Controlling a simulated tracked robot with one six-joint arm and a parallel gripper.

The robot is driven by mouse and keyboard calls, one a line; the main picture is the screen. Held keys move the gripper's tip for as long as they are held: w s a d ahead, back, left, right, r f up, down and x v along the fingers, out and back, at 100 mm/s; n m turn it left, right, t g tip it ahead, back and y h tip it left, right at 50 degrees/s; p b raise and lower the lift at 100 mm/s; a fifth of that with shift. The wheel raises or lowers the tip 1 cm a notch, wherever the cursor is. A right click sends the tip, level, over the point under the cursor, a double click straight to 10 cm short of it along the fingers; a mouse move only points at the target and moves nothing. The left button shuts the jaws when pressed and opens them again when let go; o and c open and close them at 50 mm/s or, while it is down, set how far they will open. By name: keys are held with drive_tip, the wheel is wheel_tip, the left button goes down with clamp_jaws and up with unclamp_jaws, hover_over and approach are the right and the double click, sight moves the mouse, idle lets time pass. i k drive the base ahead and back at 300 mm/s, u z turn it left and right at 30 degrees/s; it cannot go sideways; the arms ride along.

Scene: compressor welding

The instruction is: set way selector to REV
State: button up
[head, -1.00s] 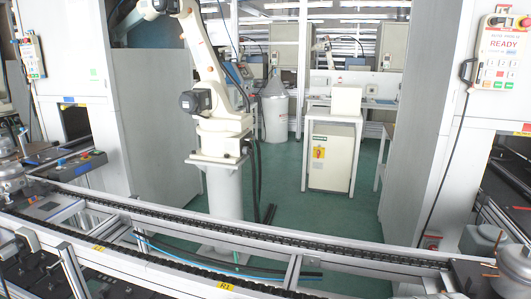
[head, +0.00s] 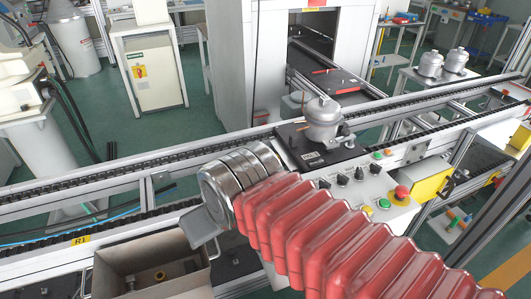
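A light grey control panel (head: 348,196) stands at the conveyor's near side, right of centre in the head view. It carries several black selector knobs (head: 343,180), green buttons, a yellow button and a red mushroom button (head: 401,193). The labels are too small to read, so I cannot tell which knob is the way selector or where it points. My arm, in a red bellows sleeve, crosses in front of the panel's lower left. My gripper (head: 203,232) is at its left end beyond the silver rings; only a grey plate-like part shows, apart from the knobs. Its fingers are hidden.
A compressor (head: 322,122) sits on a black plate on the conveyor, just behind the panel. An open metal box (head: 150,262) is below my gripper at lower left. A yellow box (head: 433,182) is right of the panel. A white booth (head: 267,70) stands behind.

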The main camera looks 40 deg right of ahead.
sight(360, 174)
drive_tip(key=z, duration=2.1)
